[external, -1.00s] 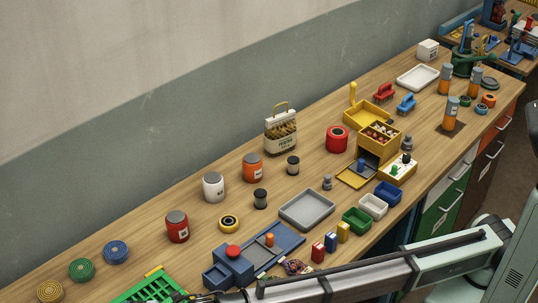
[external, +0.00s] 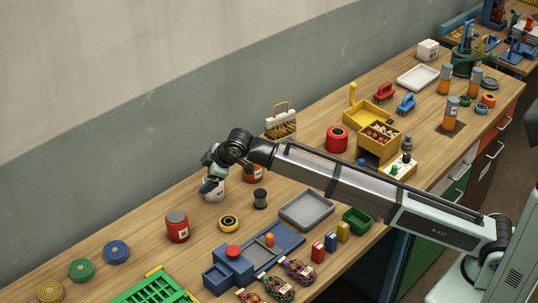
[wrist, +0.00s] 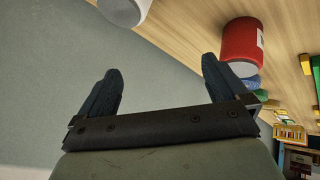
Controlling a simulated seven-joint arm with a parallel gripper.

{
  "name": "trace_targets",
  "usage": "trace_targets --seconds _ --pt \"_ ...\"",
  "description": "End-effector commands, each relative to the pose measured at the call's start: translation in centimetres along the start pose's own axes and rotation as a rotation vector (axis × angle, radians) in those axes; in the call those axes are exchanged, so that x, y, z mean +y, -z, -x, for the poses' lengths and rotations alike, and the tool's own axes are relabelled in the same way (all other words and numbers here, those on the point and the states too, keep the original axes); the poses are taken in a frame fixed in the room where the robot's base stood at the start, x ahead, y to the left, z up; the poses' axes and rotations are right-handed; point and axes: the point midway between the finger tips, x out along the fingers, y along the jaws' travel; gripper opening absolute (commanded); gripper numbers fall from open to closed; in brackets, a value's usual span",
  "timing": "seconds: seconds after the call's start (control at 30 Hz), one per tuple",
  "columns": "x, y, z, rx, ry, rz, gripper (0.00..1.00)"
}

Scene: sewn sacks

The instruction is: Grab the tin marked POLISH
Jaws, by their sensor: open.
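Three tins with grey lids stand on the bench: a red tin (external: 177,228), a white tin (external: 214,194) and an orange tin (external: 256,177) partly behind my arm. Their labels are too small to read, so I cannot tell which is marked POLISH. My gripper (external: 208,184) is at the white tin's upper part and hides some of it; contact cannot be told. In the wrist view my gripper (wrist: 161,68) is open with nothing between its fingers. There the white tin (wrist: 122,8) is cut by the top edge, and the red tin (wrist: 242,42) is beyond the right finger.
A grey tray (external: 307,211) and a blue fixture (external: 236,268) lie toward the front. The wall (external: 100,170) is close behind. Bare wood lies left of the red tin.

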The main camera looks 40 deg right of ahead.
Motion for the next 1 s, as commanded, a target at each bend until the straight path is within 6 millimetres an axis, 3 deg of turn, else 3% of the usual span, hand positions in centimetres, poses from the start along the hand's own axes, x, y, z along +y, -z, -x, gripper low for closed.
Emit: trace_targets --seconds 0.03,0.2,0.43,0.6,0.73,1.0 --pt "2.3 -2.1 0.3 -0.027 0.010 -0.058 1.00" --pt "8.0 -7.8 1.8 -0.110 0.057 -0.240 1.00" --pt "13.2 -14.2 4.0 -0.194 0.112 -0.436 1.00" --pt "14.9 -16.5 4.9 -0.224 0.135 -0.507 1.00" --pt "15.2 -17.1 4.7 -0.232 0.141 -0.525 1.00" --pt "14.3 -17.9 0.7 -0.234 0.142 -0.524 1.00"
